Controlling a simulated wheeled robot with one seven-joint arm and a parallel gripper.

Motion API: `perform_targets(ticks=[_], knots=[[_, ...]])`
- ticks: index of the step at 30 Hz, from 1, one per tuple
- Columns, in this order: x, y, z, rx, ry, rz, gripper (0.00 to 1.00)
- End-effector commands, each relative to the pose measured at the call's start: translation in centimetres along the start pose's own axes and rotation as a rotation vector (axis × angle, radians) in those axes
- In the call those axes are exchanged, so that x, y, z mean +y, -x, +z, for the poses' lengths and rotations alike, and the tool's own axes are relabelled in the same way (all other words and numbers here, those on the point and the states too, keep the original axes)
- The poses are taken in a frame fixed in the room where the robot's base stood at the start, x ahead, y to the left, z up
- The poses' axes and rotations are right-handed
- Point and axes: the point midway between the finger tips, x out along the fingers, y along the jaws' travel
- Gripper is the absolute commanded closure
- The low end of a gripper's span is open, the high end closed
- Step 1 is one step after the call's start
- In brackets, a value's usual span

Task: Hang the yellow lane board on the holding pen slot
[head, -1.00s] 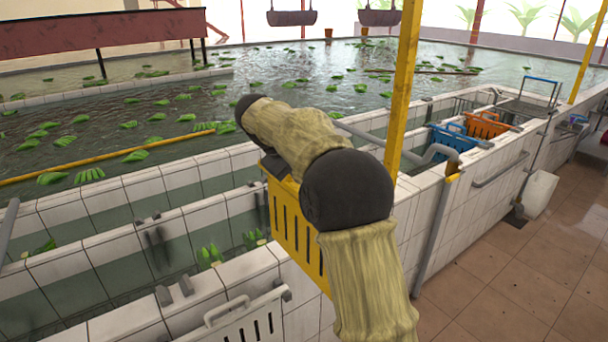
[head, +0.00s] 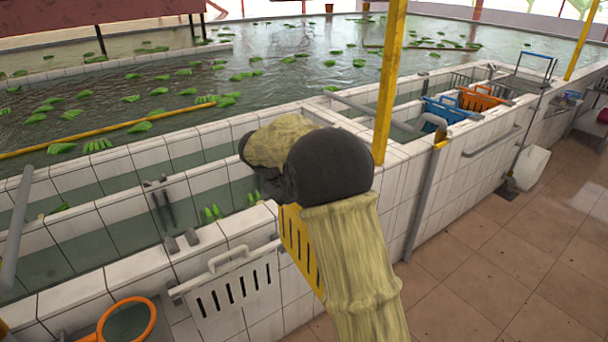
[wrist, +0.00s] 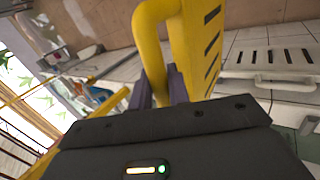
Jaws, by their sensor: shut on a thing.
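The yellow lane board (head: 300,248) is a slotted panel, held upright beside the tiled wall and partly hidden behind my arm in the head view. In the wrist view the board (wrist: 195,45) shows its slots and its looped handle. My gripper (wrist: 161,88) is shut on that handle, a dark finger on each side; the head view hides it. One pair of empty grey brackets (head: 181,241) sits on the near wall's top, another pair (head: 160,202) on the wall behind. I cannot tell which is the holding pen slot.
A white slotted board (head: 236,286) hangs on the near wall's outer side, left of the yellow board. An orange-rimmed net (head: 128,318) is at lower left. A yellow post (head: 389,82) stands right of my arm. The tiled floor (head: 490,270) at right is open.

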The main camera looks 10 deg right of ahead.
Motion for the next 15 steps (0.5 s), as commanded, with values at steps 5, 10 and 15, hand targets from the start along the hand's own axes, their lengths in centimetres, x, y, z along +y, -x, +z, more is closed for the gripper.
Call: perform_targets(ticks=[5,10,15], knots=[[-3.5,-4.4,1.3,-0.033,-0.037,-0.002,1.00],[-6.8,-8.6,2.5,-0.061,-0.079,-0.005,1.00],[-10.1,-12.8,3.9,-0.092,-0.123,-0.007,1.00]])
